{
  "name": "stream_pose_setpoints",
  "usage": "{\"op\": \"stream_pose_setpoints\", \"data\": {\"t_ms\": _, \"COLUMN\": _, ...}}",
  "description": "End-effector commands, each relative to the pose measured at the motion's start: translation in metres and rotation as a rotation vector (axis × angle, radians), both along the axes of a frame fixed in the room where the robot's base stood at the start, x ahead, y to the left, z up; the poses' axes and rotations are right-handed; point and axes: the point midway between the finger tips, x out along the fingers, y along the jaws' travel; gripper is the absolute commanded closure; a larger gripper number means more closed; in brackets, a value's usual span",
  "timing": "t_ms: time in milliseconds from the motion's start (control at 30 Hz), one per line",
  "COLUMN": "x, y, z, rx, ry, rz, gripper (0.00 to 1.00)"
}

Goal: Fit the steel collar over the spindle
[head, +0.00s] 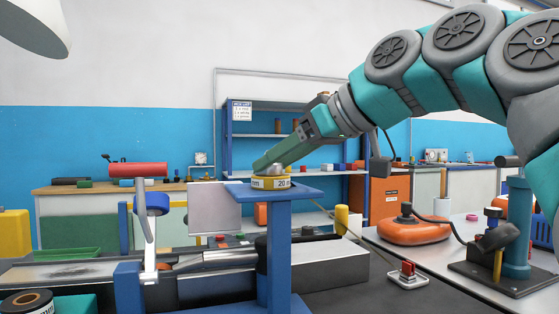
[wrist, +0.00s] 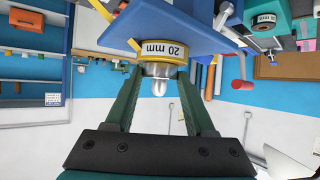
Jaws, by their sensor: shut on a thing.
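The yellow ring base marked "20 mm" (head: 270,183) sits on a blue stand top (head: 318,192); it also shows in the wrist view (wrist: 172,51). In the wrist view, which looks upside down, a short steel collar (wrist: 158,70) lies against the yellow base. A narrower rounded silver spindle tip (wrist: 159,88) sticks out through it, so the collar appears to be around the spindle. My gripper (head: 262,166) reaches down from the right, tilted; its green fingers (wrist: 160,74) flank the collar and are shut on it. The contact with the base is partly hidden.
An orange case (head: 414,231) and a teal post fixture (head: 517,225) stand on the right bench. A yellow-topped post (head: 341,218) is right of the stand. A red cylinder on a white stand (head: 138,170) is at left.

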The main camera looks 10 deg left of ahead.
Motion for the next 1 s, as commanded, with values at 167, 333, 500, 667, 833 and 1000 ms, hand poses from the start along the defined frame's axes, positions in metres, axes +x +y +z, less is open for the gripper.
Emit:
{"op": "stream_pose_setpoints", "data": {"t_ms": 167, "x": 0.0, "y": 0.0, "z": -0.001, "rx": 0.0, "ry": 0.0, "rz": 0.0, "gripper": 0.3}}
{"op": "stream_pose_setpoints", "data": {"t_ms": 333, "x": 0.0, "y": 0.0, "z": -0.001, "rx": 0.0, "ry": 0.0, "rz": 0.0, "gripper": 0.16}}
{"op": "stream_pose_setpoints", "data": {"t_ms": 500, "x": 0.0, "y": 0.0, "z": -0.001, "rx": 0.0, "ry": 0.0, "rz": 0.0, "gripper": 0.16}}
{"op": "stream_pose_setpoints", "data": {"t_ms": 667, "x": 0.0, "y": 0.0, "z": 0.008, "rx": 0.0, "ry": 0.0, "rz": 0.0, "gripper": 0.16}}
{"op": "stream_pose_setpoints", "data": {"t_ms": 833, "x": -0.01, "y": -0.023, "z": 0.019, "rx": 0.002, "ry": -0.005, "rz": -0.002, "gripper": 0.16}}
{"op": "stream_pose_setpoints", "data": {"t_ms": 1000, "x": -0.021, "y": -0.048, "z": 0.035, "rx": 0.002, "ry": -0.005, "rz": -0.002, "gripper": 0.16}}
